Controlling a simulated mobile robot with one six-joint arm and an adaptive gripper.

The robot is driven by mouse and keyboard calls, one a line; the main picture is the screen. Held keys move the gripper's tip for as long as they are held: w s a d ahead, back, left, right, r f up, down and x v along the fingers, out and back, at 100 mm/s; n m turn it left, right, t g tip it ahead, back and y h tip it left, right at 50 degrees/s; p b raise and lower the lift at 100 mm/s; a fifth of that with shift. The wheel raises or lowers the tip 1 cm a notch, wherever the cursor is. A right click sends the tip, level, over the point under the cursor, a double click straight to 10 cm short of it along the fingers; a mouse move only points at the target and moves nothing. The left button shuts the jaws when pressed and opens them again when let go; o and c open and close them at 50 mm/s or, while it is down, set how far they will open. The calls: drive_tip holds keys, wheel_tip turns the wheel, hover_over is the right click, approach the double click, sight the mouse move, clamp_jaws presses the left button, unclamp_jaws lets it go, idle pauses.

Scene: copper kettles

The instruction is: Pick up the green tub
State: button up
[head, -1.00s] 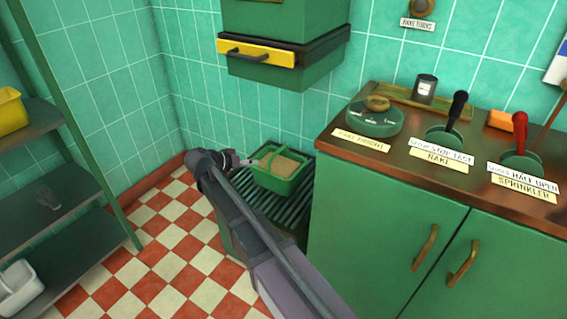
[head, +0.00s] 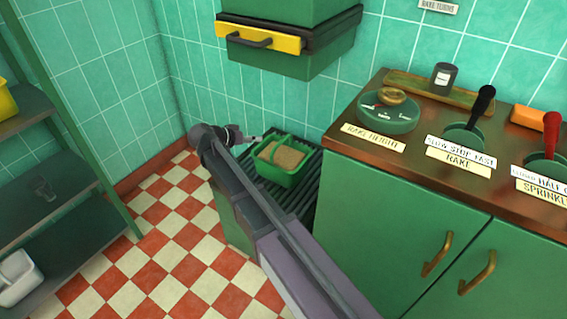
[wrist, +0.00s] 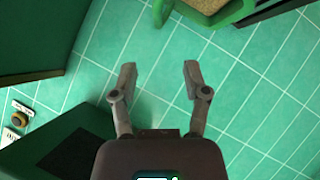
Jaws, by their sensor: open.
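The green tub (head: 287,177) has an upright green handle and is filled with a tan, grainy material. It stands on a dark slatted rack (head: 313,183) in the corner. In the head view my gripper (head: 257,139) is at the tub's upper left, close to its rim. In the wrist view my gripper (wrist: 159,70) is open with nothing between its fingers. Part of the tub (wrist: 236,13) shows at the top edge of that view, beyond the fingertips; the rest is cut off.
A green box with a yellow front strip (head: 262,38) hangs on the wall above the rack. A green cabinet (head: 385,215) with a brown top and levers stands to the right. Shelving (head: 70,215) is at the left. The checkered floor (head: 165,240) between is clear.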

drive_tip(key=b, duration=0.4)
approach(282, 141)
wheel_tip(282, 141, down, 3)
drive_tip(key=w+d, duration=0.2)
drive_tip(key=shift+w+d+f, duration=0.1)
drive_tip(key=shift+w+d, duration=0.25)
drive_tip(key=shift+d, duration=0.15)
drive_tip(key=shift+b+x, duration=1.35)
drive_tip(key=shift+x, duration=1.2)
drive_tip(key=shift+s+d, duration=0.1)
clamp_jaws()
